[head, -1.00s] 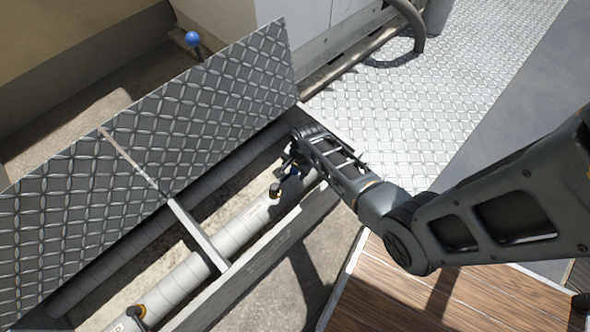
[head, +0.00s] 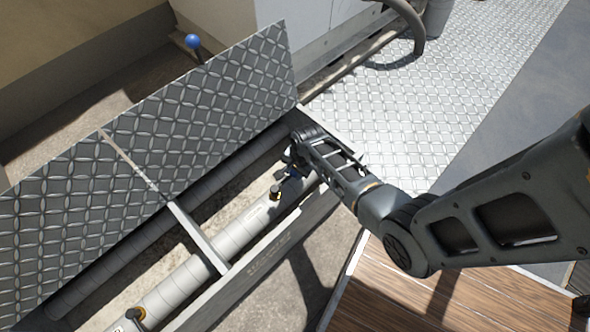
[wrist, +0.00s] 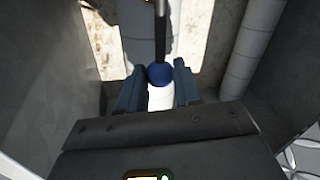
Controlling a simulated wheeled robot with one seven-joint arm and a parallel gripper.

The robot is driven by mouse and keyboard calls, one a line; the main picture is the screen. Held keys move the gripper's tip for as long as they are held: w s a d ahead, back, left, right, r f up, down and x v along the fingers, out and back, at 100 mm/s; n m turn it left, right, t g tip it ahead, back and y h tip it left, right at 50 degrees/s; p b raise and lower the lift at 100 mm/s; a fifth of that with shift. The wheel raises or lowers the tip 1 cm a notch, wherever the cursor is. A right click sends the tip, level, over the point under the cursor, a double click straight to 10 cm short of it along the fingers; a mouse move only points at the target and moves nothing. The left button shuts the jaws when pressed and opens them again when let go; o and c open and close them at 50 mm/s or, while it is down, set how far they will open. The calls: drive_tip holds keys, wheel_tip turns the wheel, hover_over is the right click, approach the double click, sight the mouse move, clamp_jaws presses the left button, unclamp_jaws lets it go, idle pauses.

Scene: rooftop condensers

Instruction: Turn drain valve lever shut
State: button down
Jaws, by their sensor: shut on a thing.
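The drain valve (head: 275,193) sits on the pale pipe inside the open trench, with a yellow collar and a dark lever. In the wrist view the black lever (wrist: 161,32) runs from the yellow valve body at the top edge down to a round blue knob (wrist: 159,75). My gripper (wrist: 159,88) is shut on this knob, one finger on each side. In the head view my gripper (head: 292,165) is inside the far right end of the trench, and its fingers are mostly hidden by the wrist.
A raised checker-plate cover (head: 200,95) stands along the trench's left side. A crossbar (head: 198,236) spans the trench. Another valve (head: 136,314) is on the pipe at lower left. A separate blue ball (head: 192,41) shows behind the cover. Trench walls lie close to my gripper.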

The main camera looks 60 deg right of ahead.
drive_tip(key=shift+s+a+r+m+p, duration=0.2)
drive_tip(key=shift+s+m+p, duration=0.15)
drive_tip(key=shift+m+p, duration=0.15)
drive_tip(key=shift+s+a+r+m+p, duration=0.15)
drive_tip(key=shift+s+m+p, duration=0.2)
drive_tip(key=shift+p, duration=0.25)
drive_tip(key=shift+s+a+f+m+h+p, duration=0.25)
drive_tip(key=shift+s+m+p, duration=0.15)
drive_tip(key=shift+m, duration=0.35)
drive_tip(key=shift+s+a+f+m+h+p, duration=0.15)
drive_tip(key=shift+s+a+m+p, duration=0.15)
drive_tip(key=shift+m, duration=0.4)
drive_tip(key=c, duration=0.8)
unclamp_jaws()
drive_tip(key=shift+d, duration=0.1)
drive_tip(key=shift+p+v, duration=1.85)
drive_tip(key=shift+v, duration=2.15)
drive_tip(key=shift+c, duration=0.3)
